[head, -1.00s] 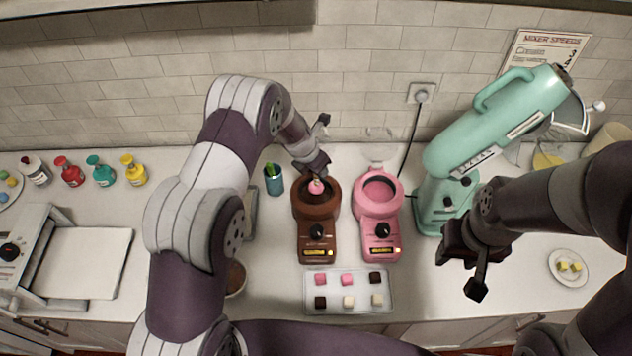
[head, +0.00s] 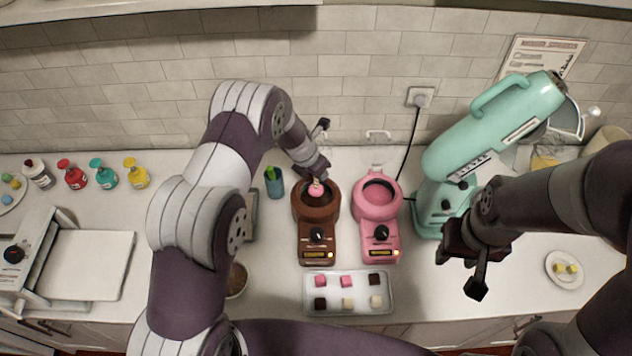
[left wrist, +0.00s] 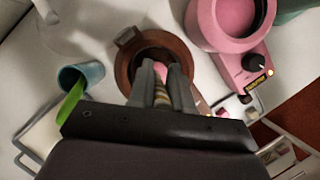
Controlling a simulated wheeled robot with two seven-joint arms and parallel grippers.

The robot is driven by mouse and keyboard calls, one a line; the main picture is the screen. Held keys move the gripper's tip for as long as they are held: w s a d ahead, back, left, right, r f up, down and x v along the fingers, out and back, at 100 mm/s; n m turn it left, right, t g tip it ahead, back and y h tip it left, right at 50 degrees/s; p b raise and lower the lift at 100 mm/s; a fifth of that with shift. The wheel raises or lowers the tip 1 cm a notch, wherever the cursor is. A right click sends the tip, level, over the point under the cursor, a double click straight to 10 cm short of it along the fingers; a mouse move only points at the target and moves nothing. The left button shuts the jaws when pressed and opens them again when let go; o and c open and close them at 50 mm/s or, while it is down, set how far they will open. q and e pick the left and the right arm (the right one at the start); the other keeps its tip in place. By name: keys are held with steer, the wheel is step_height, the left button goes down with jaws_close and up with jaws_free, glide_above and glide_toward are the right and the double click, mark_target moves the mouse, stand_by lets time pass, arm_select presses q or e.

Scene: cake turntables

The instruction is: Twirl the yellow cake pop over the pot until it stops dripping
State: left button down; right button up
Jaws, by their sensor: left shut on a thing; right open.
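A pink cake pop (head: 316,189) hangs ball-down over the brown melting pot (head: 318,234); I see no yellow one held. My left gripper (head: 316,174) is shut on it, by its stick as far as I can tell, just above the pot's opening. In the left wrist view the fingers (left wrist: 160,88) point down at the brown pot (left wrist: 123,68), and some pink of the ball (left wrist: 178,76) shows beside them. The fingers hide part of the ball and bowl. I cannot tell whether it drips. My right gripper (head: 462,272) is open and empty above the counter at the right.
A pink melting pot (head: 381,229) stands close to the right of the brown one. A teal cup (head: 275,187) stands to the left. A tray (head: 349,293) of small cubes lies in front. A mint mixer (head: 490,130) and a plate (head: 553,277) are at the right.

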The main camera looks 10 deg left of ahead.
arm_select(q)
steer(key=shift+f, duration=0.15)
step_height(320, 180, up, 3)
steer(key=p, duration=0.2)
steer(key=shift+p, duration=0.4)
step_height(320, 180, up, 2)
steer(key=shift+r, duration=0.1)
